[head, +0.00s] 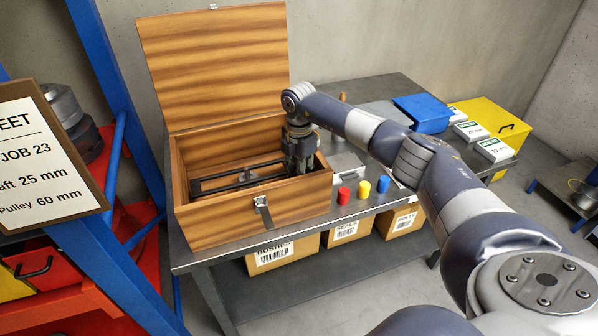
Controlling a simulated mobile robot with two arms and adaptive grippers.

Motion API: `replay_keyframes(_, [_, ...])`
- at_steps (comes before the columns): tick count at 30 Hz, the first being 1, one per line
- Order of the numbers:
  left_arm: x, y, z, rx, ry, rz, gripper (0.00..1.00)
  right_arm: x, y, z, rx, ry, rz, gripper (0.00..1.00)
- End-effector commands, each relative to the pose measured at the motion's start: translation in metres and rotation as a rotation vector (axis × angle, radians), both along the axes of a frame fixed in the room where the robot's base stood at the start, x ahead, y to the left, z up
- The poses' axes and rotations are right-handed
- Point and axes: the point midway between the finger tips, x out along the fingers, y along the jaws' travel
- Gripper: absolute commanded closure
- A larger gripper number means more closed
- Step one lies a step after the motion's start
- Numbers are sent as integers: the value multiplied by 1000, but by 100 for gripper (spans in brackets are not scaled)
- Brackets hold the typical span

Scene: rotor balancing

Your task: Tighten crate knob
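The wooden crate (255,217) stands on the left end of the steel table with its lid (215,62) raised. Inside it lies a dark bar-like fixture (235,179). My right gripper (298,165) reaches down into the right end of the crate, by the end of the fixture. Its fingertips are low and partly hidden, so I cannot see whether they touch or hold anything. No knob can be made out; the spot under the gripper is hidden. My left gripper is not in view.
Red (343,195), yellow (364,189) and blue (383,183) small pieces stand right of the crate on the table (350,212). A blue bin (422,112) and yellow case (492,125) lie behind my arm. A blue rack (110,255) stands left; labelled boxes (284,254) sit below.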

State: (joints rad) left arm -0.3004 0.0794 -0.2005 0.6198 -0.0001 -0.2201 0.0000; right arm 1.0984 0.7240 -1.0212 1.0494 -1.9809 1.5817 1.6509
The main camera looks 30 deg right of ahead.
Motion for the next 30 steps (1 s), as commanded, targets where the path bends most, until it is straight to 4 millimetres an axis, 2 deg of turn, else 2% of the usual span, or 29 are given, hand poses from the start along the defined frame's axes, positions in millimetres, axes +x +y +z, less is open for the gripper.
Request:
replay_keyframes(12, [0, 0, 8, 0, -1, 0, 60, 1, -2, 1, -3, -3, -181, 99])
replay_keyframes(28, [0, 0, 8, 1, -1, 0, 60, 1, -2, 1, -3, -3, -204, 99])
replay_keyframes(29, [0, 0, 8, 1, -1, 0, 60, 1, -2, 1, -3, -3, -204, 71])
replay_keyframes(30, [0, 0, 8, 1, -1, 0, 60, 1, -2, 1, -2, -3, -204, 62])
